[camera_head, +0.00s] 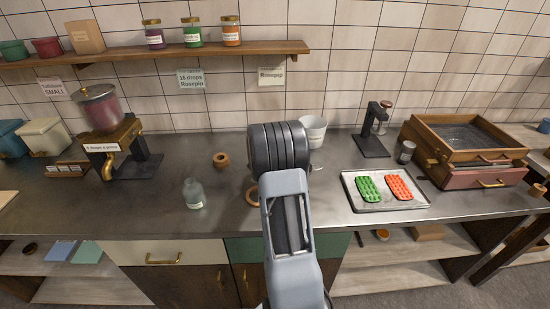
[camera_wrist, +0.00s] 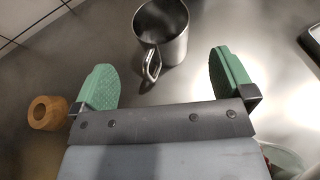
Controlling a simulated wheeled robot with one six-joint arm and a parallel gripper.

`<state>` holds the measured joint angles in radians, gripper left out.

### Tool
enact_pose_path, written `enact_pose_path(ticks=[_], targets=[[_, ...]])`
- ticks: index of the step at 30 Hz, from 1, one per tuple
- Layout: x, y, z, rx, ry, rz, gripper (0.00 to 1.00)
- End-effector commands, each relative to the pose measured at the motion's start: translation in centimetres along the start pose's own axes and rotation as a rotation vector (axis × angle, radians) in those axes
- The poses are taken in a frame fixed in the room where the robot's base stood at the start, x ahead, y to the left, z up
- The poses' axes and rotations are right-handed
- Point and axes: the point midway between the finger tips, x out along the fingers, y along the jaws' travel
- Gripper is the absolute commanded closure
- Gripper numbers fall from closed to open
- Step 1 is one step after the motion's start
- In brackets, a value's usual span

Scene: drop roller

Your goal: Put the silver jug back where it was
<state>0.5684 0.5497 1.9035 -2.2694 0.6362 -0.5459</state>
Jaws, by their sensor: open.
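The silver jug (camera_wrist: 163,35) stands upright on the metal counter in the wrist view, its mouth open and its handle toward my gripper. A pale grey open vessel just right of my arm in the head view (camera_head: 314,130) appears to be the same jug, partly hidden by the arm. My gripper (camera_wrist: 165,82) is open and empty, its two green fingers spread wide. The jug is ahead of the fingers, with its handle roughly in line with the gap, and no finger touches it. In the head view the fingers are hidden behind my wrist.
A wooden ring-like piece (camera_head: 221,159) and a glass bottle (camera_head: 194,194) stand left of my arm. A tray (camera_head: 419,203) with green and red moulds lies to the right. A grinder-like machine (camera_head: 108,140) stands left.

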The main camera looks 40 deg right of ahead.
Motion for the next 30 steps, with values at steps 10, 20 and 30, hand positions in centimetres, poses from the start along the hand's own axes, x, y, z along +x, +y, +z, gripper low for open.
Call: enact_pose_path(ticks=[10,20,30], targets=[[-3.7,0.0,0.0,0.0,0.0,0.001,0.0],[-4.0,0.0,0.0,0.0,0.0,0.0,0.0],[-4.1,0.0,0.0,0.002,0.0,0.001,0.0]])
